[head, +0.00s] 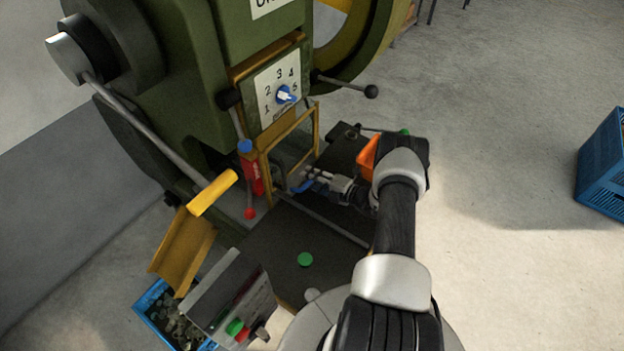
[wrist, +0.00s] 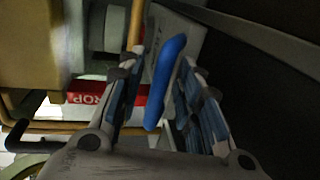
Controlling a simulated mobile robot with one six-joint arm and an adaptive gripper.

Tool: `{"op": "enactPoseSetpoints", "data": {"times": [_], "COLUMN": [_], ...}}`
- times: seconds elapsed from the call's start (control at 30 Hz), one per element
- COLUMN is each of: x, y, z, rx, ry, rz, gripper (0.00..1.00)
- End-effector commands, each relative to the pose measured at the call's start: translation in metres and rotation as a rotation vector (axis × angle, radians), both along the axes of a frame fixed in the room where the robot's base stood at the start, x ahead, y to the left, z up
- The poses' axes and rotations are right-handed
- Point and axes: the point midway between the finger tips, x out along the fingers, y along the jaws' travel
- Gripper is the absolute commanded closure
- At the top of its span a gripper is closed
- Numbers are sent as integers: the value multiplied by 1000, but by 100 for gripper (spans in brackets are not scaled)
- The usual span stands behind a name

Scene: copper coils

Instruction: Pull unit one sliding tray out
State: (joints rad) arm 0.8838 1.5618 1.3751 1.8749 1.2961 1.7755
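The green press (head: 220,35) stands at the upper left, with its sign only partly visible. A blue handle (head: 303,187) shows at the press opening, beside my gripper (head: 318,178). In the wrist view the blue handle (wrist: 168,70) lies between the two fingers of my gripper (wrist: 163,62). The fingers are apart, with gaps visible beside the handle, so the gripper looks open around it. The handle is next to a grey plate (wrist: 188,38), which seems to be the sliding tray. Most of the tray is hidden inside the press and behind the fingers.
A yellow guard frame (head: 264,170) and a red part (head: 253,178) stand left of my gripper. A dark worktop (head: 275,245) carries a green button (head: 305,260). A yellow-gripped lever (head: 212,193) and control box (head: 228,300) are lower left. A blue crate (head: 605,165) stands far right; floor between is clear.

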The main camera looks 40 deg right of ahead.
Motion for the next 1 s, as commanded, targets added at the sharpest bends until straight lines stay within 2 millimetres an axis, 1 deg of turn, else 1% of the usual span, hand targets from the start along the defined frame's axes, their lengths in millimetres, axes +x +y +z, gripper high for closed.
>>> {"op": "enactPoseSetpoints", "data": {"times": [0.13,0.17,0.63,1.0], "x": [0,0,0,0], "y": [0,0,0,0], "z": [0,0,0,0], "rx": [0,0,0,0], "ry": [0,0,0,0], "rz": [0,0,0,0], "gripper": [68,69,100,100]}}
